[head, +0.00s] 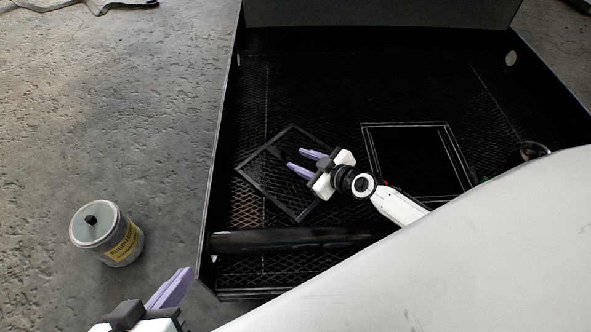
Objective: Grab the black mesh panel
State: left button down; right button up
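The black mesh panel (274,181) is a square dark frame, turned at an angle, lying on the mesh floor inside the black enclosure (216,190). My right gripper (296,159) is over the panel, its two lilac fingers apart and pointing left across it. The gripper hides part of the panel's right side. I cannot tell whether the fingers touch the panel or how high they are above it. My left gripper (178,283) is at the bottom left, outside the enclosure near its front left corner. Only one lilac finger shows clearly, and no held object is visible.
A framed rectangular opening (420,160) is in the enclosure floor, right of the panel. A dark tube (290,239) runs along the front. A tin with a yellow label (120,243) stands on the concrete at left. A large pale surface covers the lower right.

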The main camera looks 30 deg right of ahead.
jog(key=shift+w, duration=0.1)
jog(key=shift+c, duration=0.4)
grip_shut()
jog(key=shift+a, duration=0.15)
dwell(0.8)
jog(key=shift+w+r, duration=0.1)
jog(key=shift+r, duration=0.15)
